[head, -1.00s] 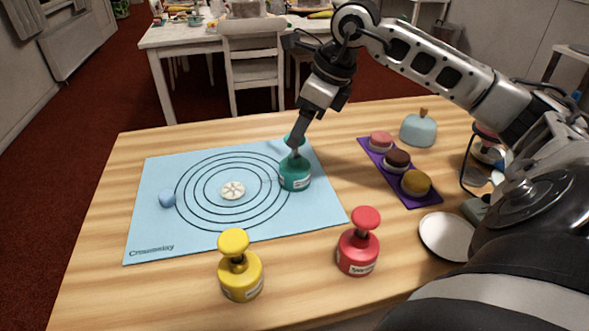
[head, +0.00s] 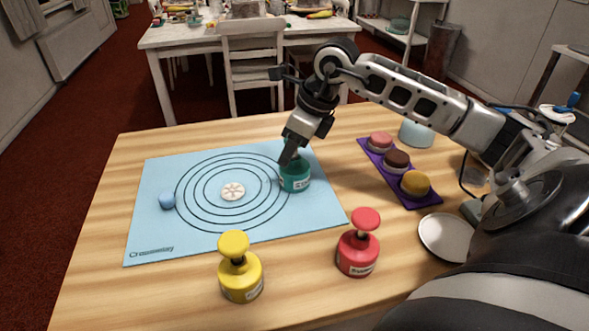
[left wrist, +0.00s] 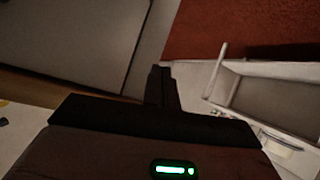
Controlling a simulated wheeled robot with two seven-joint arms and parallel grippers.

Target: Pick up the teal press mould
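The teal press mould (head: 295,178) stands upright on the right part of the pale blue mat (head: 150,225), at the edge of the outer printed ring. My right gripper (head: 288,158) points down at the mould's top from behind and left. It covers the knob, and its fingers are too dark and overlapped to show whether they grip it. A yellow press mould (head: 240,277) and a red press mould (head: 358,252) stand on the wood in front. My left gripper (left wrist: 162,88) shows in the left wrist view with its dark fingers together and nothing held, away from the mat.
A purple tray (head: 427,201) with three round cakes lies right of the mat. A white plate (head: 443,238) lies at the right edge. The table's front left is clear.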

